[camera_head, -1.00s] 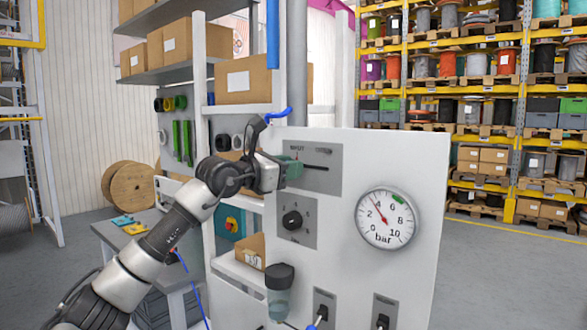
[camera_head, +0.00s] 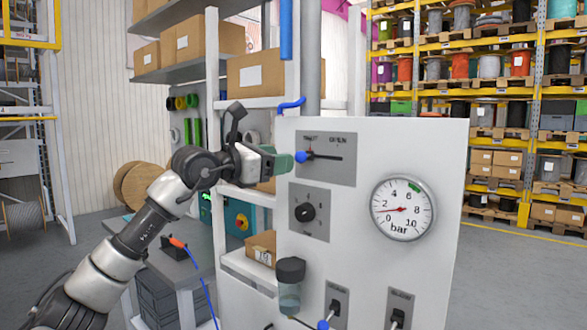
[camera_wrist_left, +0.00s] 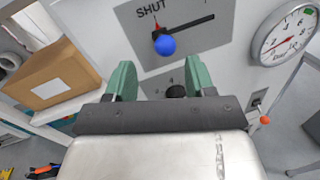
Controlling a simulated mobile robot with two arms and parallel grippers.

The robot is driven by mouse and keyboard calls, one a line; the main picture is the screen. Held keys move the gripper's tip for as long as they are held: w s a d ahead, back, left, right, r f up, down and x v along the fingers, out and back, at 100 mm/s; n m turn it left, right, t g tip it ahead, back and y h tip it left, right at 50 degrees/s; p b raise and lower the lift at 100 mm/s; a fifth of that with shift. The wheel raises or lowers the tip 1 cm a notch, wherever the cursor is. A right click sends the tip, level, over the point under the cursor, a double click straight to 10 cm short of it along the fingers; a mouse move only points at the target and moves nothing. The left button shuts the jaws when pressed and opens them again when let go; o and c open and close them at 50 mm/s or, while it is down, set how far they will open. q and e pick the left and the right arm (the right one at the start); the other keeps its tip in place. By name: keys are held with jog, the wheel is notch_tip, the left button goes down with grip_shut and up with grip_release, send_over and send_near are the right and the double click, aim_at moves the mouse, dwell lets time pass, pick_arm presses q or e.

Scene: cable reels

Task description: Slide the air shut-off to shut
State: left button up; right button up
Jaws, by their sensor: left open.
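The air shut-off is a slider with a blue knob (camera_head: 301,157) on a grey plate (camera_head: 340,172) with a dark slot, marked SHUT and OPEN. The knob stands at the slot's left end, under SHUT, in the head view; the wrist view shows the same knob (camera_wrist_left: 165,45) below a red mark by SHUT. My left gripper (camera_head: 285,162), with green fingers, is just left of the knob. In the wrist view its fingers (camera_wrist_left: 160,82) are apart with nothing between them, and the knob is clear ahead of them. My right gripper is not in view.
The white panel (camera_head: 430,150) also carries a round dial (camera_head: 308,212), a bar gauge (camera_head: 403,208) reading low, a clear filter bowl (camera_head: 289,295) and lower levers (camera_head: 335,306). A shelf with cardboard boxes (camera_head: 258,75) stands behind my left arm.

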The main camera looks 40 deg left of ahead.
pick_arm(q)
jog(key=b+v, duration=0.1)
jog(key=v, duration=0.3)
jog(key=shift+s+a, duration=0.1)
jog(key=shift+s, duration=0.25)
